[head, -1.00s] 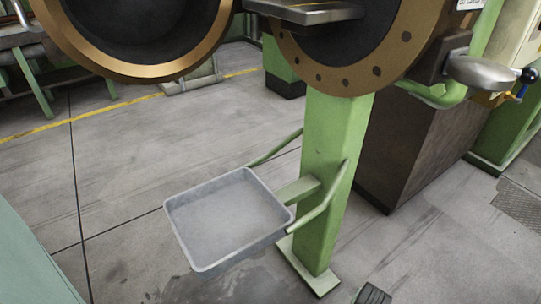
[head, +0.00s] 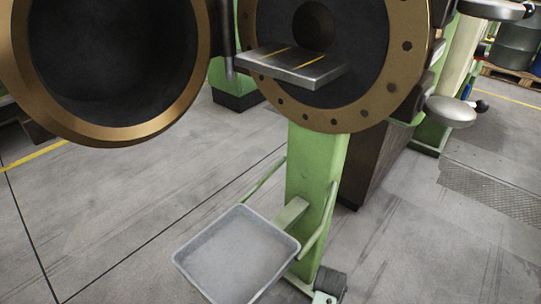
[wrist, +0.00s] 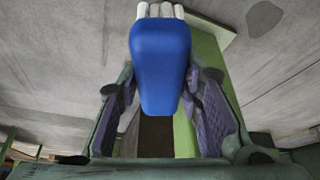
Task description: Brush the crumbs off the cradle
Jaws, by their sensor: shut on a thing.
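My gripper (wrist: 160,85) shows only in the wrist view. Its two purple-padded fingers are shut on a brush (wrist: 159,60) with a blue body and pale bristles at its far end. The cradle appears to be the flat grey metal shelf (head: 270,65) in the head view, sticking out in front of the round dark opening. Two thin yellowish lines cross its top. I cannot make out separate crumbs on it. The brush and gripper are outside the head view, so their distance from the cradle cannot be told.
A large brass-rimmed ring (head: 184,97) hangs open left of the shelf. The bolted flange (head: 352,117) stands behind it. Below, a grey tray (head: 237,252) is fixed to the green post (head: 318,175). A rounded metal part (head: 450,111) juts out at right. The left floor is clear.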

